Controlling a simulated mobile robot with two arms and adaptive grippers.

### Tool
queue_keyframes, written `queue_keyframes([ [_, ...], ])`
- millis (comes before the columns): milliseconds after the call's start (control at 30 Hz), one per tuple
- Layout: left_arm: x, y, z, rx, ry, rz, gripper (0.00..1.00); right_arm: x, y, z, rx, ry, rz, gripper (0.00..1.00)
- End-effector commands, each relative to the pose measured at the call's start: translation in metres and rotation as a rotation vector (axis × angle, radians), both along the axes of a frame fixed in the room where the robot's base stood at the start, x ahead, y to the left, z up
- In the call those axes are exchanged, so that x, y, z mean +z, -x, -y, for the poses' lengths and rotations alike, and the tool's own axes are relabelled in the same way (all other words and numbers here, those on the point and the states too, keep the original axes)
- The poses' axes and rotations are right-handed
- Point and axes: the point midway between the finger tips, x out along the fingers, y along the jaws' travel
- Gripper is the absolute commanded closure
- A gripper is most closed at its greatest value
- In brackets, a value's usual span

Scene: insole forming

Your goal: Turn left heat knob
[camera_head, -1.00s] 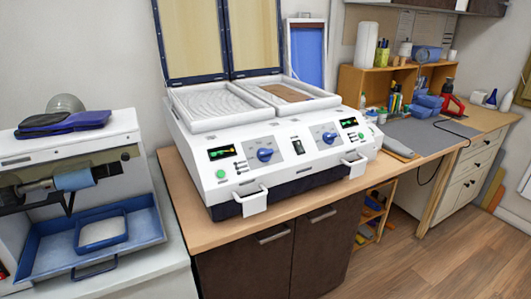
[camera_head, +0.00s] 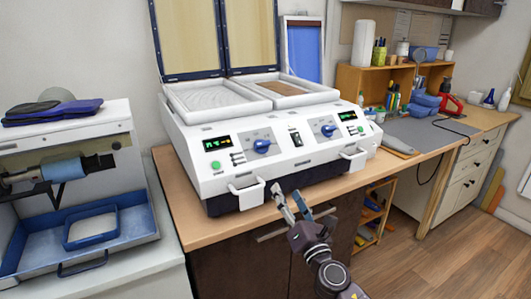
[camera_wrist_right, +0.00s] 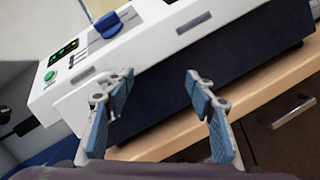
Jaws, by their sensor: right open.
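The white forming machine (camera_head: 215,178) stands on the wooden counter with its two lids raised. Its left heat knob (camera_head: 262,146) is blue and sits on the front panel, right of the left green display. It also shows in the right wrist view (camera_wrist_right: 107,24) at the top. A second blue knob (camera_head: 328,130) sits further right on the panel. My right gripper (camera_head: 289,200) is open and empty, in front of and below the machine's front edge, apart from the left knob. In the right wrist view its two fingers (camera_wrist_right: 158,95) are spread with nothing between them. My left gripper is out of view.
Two white handles (camera_head: 247,195) (camera_head: 353,160) stick out from the machine's front. A green button (camera_head: 216,165) is left of the knob. A press with a blue tray (camera_head: 30,245) stands at left. Space before the panel is free above the handles.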

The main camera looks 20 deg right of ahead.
Motion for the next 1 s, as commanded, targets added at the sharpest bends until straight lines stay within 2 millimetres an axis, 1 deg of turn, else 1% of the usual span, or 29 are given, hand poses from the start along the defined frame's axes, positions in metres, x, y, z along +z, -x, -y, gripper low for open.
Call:
queue_keyframes([
  [33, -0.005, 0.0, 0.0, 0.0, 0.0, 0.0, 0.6, 0.035, 0.004, -0.007, -0.002, 0.09, 0.068, 0.49],
  [67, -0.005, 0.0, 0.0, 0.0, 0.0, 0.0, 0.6, 0.053, 0.007, -0.01, -0.005, 0.143, 0.102, 0.49],
  [100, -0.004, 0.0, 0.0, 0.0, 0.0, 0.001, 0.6, 0.062, 0.001, -0.013, 0.0, 0.243, 0.113, 0.49],
  [233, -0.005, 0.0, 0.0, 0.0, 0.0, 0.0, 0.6, 0.089, -0.004, -0.025, 0.005, 0.463, 0.159, 0.49],
  [333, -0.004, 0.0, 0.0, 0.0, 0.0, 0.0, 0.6, 0.097, -0.006, -0.029, 0.005, 0.543, 0.174, 0.49],
  [467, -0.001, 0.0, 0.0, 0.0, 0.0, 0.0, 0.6, 0.103, -0.015, -0.031, 0.005, 0.562, 0.177, 0.49],
  [800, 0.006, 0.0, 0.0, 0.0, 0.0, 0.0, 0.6, 0.121, -0.059, -0.034, 0.005, 0.556, 0.177, 0.49],
  [1000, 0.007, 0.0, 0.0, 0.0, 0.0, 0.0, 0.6, 0.126, -0.074, -0.036, 0.006, 0.555, 0.176, 0.49],
])
